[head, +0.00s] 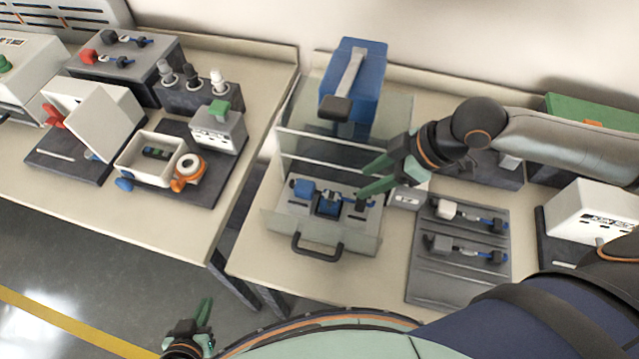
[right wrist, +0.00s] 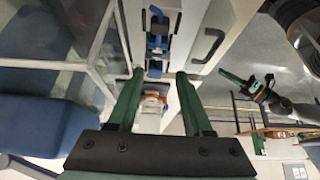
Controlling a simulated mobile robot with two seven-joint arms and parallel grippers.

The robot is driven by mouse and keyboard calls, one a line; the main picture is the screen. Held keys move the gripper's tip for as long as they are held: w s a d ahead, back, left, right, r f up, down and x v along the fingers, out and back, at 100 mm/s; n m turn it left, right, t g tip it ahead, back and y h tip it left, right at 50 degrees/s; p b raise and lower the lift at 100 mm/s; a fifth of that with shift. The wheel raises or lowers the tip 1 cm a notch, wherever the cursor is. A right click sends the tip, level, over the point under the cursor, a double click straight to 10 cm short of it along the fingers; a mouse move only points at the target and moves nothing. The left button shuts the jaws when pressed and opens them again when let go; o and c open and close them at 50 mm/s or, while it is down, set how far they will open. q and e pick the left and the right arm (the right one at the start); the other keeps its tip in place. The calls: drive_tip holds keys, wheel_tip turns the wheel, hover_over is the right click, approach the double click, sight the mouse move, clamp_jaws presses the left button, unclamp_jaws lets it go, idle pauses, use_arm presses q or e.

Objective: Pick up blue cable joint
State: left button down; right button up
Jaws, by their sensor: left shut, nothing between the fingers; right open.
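A cable joint with blue and dark parts (head: 328,203) lies across the top of a grey fixture with a front handle. In the right wrist view, its blue parts (right wrist: 157,42) show in line beyond and between the fingertips. My right gripper (head: 362,180) is open above the right end of the fixture, with its fingers pointing left. In the right wrist view the gap between its fingertips (right wrist: 158,74) is empty. My left gripper (head: 207,302) is shut and empty, low over the floor in front of the tables. It also shows in the right wrist view (right wrist: 262,86).
Clear panels and a blue press (head: 366,85) stand behind the fixture. A grey tray (head: 425,275) to the right holds two more cable joints with blue parts (head: 487,223). The left table (head: 150,215) carries boxes, a white bin and an orange tape roll.

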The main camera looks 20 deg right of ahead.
hover_over(333, 195)
drive_tip(key=s+d, duration=0.3)
wheel_tip(333, 195, down, 5)
drive_tip(key=shift+w+a+r, duration=0.1)
drive_tip(key=shift+w+r, duration=0.05)
drive_tip(key=x, duration=0.4)
drive_tip(key=shift+w+r, duration=0.1)
drive_tip(key=shift+w, duration=0.25)
drive_tip(key=shift+w+a+f, duration=0.2)
drive_tip(key=shift+a+f, duration=0.05)
drive_tip(key=shift+f, duration=0.3)
drive_tip(key=shift+c, duration=0.3)
clamp_jaws()
